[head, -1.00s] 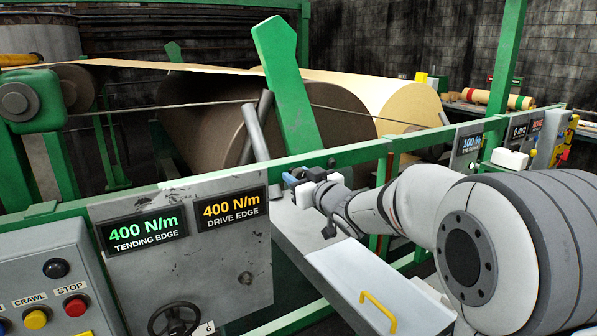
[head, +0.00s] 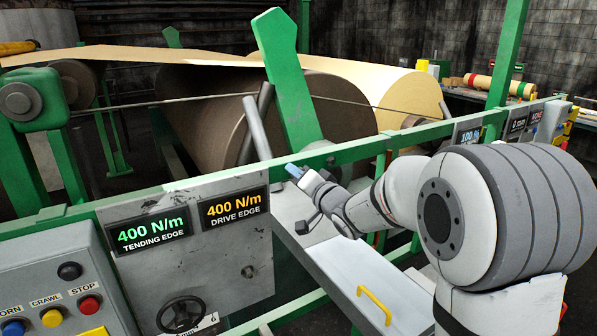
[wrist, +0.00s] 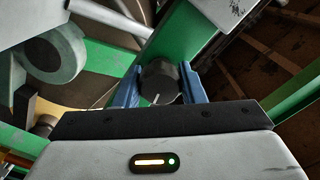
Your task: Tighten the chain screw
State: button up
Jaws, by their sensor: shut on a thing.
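My gripper (wrist: 159,86) has its two blue fingers closed on a dark grey round knob (wrist: 158,80) with a short white mark, which I take to be the chain screw's head. One finger is on each side of it in the wrist view. In the head view my gripper (head: 292,171) is at the green rail (head: 345,157), right of the grey display panel (head: 225,265). The knob cannot be made out there; the gripper and distance hide it.
Two displays read 400 N/m: tending edge (head: 147,233) and drive edge (head: 234,208). A black handwheel (head: 181,316) is below them. A grey box with a yellow handle (head: 374,305) lies under my arm. A large brown roll (head: 330,115) and a tilted green arm (head: 285,80) stand behind the rail.

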jog(key=m+p, duration=0.1)
jog(key=m, duration=0.3)
jog(key=shift+f+m+p, duration=0.2)
jog(key=shift+m+p, duration=0.1)
jog(key=shift+p, duration=0.1)
jog(key=shift+m+p, duration=0.6)
jog(key=shift+m, duration=1.1)
jog(key=shift+f+m, duration=0.1)
jog(key=shift+m, duration=0.2)
jog(key=o, duration=1)
jog(key=shift+r, duration=0.2)
jog(key=shift+s, duration=0.1)
